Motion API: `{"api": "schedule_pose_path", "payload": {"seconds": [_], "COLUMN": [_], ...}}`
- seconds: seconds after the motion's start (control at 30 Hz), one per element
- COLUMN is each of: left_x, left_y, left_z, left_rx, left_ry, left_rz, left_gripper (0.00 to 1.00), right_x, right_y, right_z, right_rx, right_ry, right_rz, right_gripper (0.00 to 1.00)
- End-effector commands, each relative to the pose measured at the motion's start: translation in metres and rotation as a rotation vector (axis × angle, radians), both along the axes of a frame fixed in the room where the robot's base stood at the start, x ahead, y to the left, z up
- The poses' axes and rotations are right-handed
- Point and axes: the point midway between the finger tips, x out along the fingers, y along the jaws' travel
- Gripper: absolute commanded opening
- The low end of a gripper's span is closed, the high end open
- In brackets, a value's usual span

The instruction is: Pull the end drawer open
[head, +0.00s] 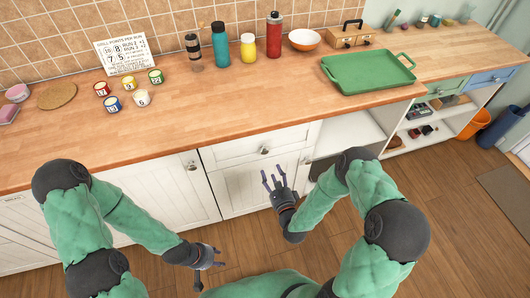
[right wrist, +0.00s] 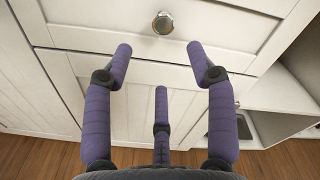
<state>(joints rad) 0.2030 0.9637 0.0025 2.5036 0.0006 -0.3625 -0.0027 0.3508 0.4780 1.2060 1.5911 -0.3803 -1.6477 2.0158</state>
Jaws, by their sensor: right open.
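A white drawer (head: 262,144) with a round metal knob (head: 264,151) is in the middle of the counter front and looks shut. In the right wrist view the knob (right wrist: 163,22) is at the top, beyond the fingertips. My right gripper (head: 273,176) is open and empty, below the knob and apart from it. Its spread purple fingers also show in the right wrist view (right wrist: 160,55). A green drawer front (head: 447,87) and a blue drawer front (head: 492,78) are under the counter's far right end. My left gripper (head: 209,264) hangs low in front of the cabinets, its fingers apart and empty.
The wooden counter (head: 240,110) holds cups, bottles, an orange bowl and a green tray (head: 368,72). Open shelves (head: 420,126) are right of the white drawer. Orange (head: 474,124) and blue bins stand at far right. The wooden floor in front is clear.

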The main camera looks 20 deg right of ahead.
Motion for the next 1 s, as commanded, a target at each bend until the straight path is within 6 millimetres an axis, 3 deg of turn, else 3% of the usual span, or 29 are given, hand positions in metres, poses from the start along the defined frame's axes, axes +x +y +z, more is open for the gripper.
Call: {"api": "schedule_pose_path", "payload": {"seconds": [0.23, 0.7, 1.0], "left_x": [0.0, 0.0, 0.0], "left_y": [0.0, 0.0, 0.0], "left_z": [-0.003, -0.021, -0.025], "left_rx": [0.0, 0.0, 0.0], "left_ry": [0.0, 0.0, 0.0], "left_rz": [0.0, 0.0, 0.0], "left_gripper": [0.4, 0.4, 0.4], "right_x": [0.011, 0.088, 0.106], "right_y": [-0.001, 0.002, 0.002], "right_z": [0.006, 0.005, 0.006], "right_rx": [0.056, 0.054, 0.054], "right_ry": [-0.038, -0.035, -0.033], "right_rz": [-0.009, -0.009, -0.01], "right_gripper": [0.57, 0.57, 0.57]}}
